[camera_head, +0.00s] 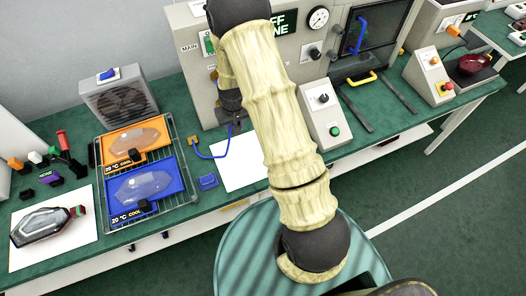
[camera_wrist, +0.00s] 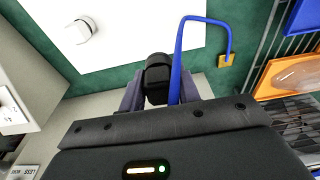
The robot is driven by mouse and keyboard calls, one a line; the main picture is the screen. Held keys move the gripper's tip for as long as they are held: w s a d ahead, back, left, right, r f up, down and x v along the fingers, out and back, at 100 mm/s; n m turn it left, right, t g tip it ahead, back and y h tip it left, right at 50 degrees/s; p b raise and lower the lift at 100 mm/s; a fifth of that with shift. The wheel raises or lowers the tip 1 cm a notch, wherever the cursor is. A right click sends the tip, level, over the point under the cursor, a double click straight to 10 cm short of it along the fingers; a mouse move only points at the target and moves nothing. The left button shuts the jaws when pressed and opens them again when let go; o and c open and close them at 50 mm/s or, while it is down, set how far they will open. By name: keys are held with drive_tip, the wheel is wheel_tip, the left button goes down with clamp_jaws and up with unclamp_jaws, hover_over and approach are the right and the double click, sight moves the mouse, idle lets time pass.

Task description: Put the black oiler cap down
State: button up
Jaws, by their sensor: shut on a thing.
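My gripper (camera_wrist: 156,94) is shut on a black cap-like piece, the black oiler cap (camera_wrist: 158,74), in the wrist view. The cap sits between the two fingers, over the edge of a white sheet (camera_wrist: 125,50) and the green bench top. I cannot tell whether it touches the surface. A blue cord (camera_wrist: 181,50) runs from beside the cap to a small orange-yellow block (camera_wrist: 226,60). In the head view my gripper (camera_head: 236,126) is low over the bench, left of my forearm, and the cap is too small to make out.
A white round piece (camera_wrist: 78,32) lies on the sheet. Left of my gripper are a blue block (camera_head: 208,181), an orange tray (camera_head: 160,127) and a blue tray (camera_head: 180,187). A grey machine (camera_head: 270,50) stands behind; a control box (camera_head: 322,112) stands right.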

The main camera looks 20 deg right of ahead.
drive_tip(key=shift+f, duration=0.1)
drive_tip(key=f+b, duration=0.1)
drive_tip(key=b, duration=0.1)
drive_tip(key=shift+s+d+b, duration=0.1)
drive_tip(key=shift+s+b, duration=0.2)
drive_tip(key=shift+s, duration=0.05)
drive_tip(key=shift+n, duration=0.3)
drive_tip(key=s+b, duration=0.1)
drive_tip(key=b, duration=0.2)
drive_tip(key=s+f+b, duration=0.1)
drive_tip(key=b, duration=0.2)
drive_tip(key=s+b, duration=0.1)
drive_tip(key=b, duration=0.2)
drive_tip(key=shift+s+f, duration=0.35)
drive_tip(key=shift+f, duration=0.05)
drive_tip(key=b, duration=0.1)
hover_over(242, 159)
drive_tip(key=shift+f, duration=3.1)
